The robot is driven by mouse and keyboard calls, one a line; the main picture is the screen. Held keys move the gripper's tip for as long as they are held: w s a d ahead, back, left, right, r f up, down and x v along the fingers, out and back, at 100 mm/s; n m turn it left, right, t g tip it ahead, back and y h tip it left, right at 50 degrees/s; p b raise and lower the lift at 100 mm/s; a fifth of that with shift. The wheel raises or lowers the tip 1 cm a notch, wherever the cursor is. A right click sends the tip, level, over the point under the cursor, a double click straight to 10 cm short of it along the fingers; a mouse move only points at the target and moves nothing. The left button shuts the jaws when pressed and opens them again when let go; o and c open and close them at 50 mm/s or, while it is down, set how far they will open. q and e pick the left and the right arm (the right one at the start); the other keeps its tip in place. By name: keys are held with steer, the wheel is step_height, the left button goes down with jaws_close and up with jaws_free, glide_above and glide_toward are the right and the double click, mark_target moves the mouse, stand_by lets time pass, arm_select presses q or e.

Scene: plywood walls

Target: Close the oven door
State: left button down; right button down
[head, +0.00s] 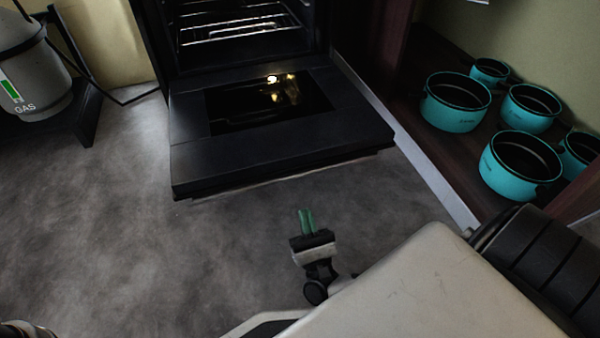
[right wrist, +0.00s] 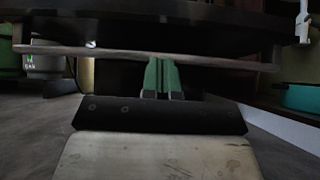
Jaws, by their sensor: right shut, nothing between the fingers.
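The black oven door (head: 290,145) hangs open, lowered flat in front of the oven, with a dark glass window in its inner face. The oven cavity (head: 240,30) with wire racks shows behind it. My right gripper (head: 306,222) is in front of the door's front edge, with its green fingers shut and empty. In the right wrist view, the fingers (right wrist: 160,76) point toward the underside of the door (right wrist: 190,25), and a long pale bar (right wrist: 110,51) crosses just behind their tips. I cannot tell whether they touch it. My left gripper is not in view.
Several turquoise pots (head: 455,105) stand on a dark wooden shelf (head: 430,55) right of the oven. A grey gas cylinder (head: 35,75) stands at the left on a dark stand. The grey floor (head: 120,230) left of the door is clear.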

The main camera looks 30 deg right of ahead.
steer(key=b+x, duration=0.2)
steer(key=x, duration=0.6)
steer(key=shift+w+r, duration=0.1)
steer(key=shift+r, duration=0.1)
